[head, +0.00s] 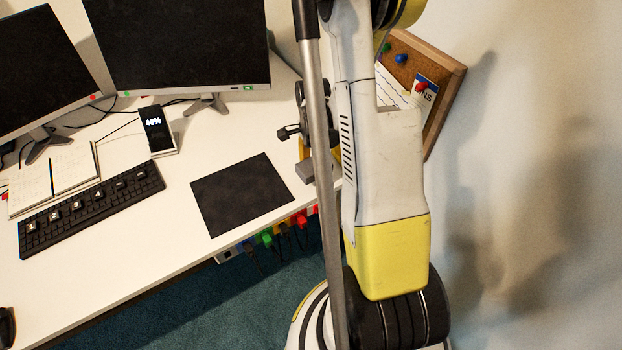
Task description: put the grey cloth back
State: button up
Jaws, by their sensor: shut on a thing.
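My gripper (291,132) is partly in view at the desk's right end, behind my own arm and a grey pole. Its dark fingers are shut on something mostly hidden. A small grey piece (304,172) shows just below the fingers. It may be the grey cloth, but too little of it shows to be sure. No other grey cloth can be made out. A dark flat mat (242,195) lies on the desk to the left of the gripper.
The white desk (150,240) carries two monitors (180,45), a keyboard (92,208), an open notebook (52,178) and a phone (157,131) reading 40%. Coloured plugs (267,239) hang under the desk edge. A cork board (446,85) is at the right wall.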

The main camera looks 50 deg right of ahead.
jog(key=shift+w+a+f, duration=0.15)
jog(key=shift+w+f, duration=0.05)
jog(key=shift+w, duration=0.1)
jog(key=shift+f, duration=0.25)
notch_tip(320, 180, down, 4)
jog(key=shift+r+b, duration=0.2)
jog(key=shift+b, duration=0.9)
jog(key=shift+r, duration=0.1)
jog(key=shift+c, duration=0.5)
jog(key=o, duration=1.1)
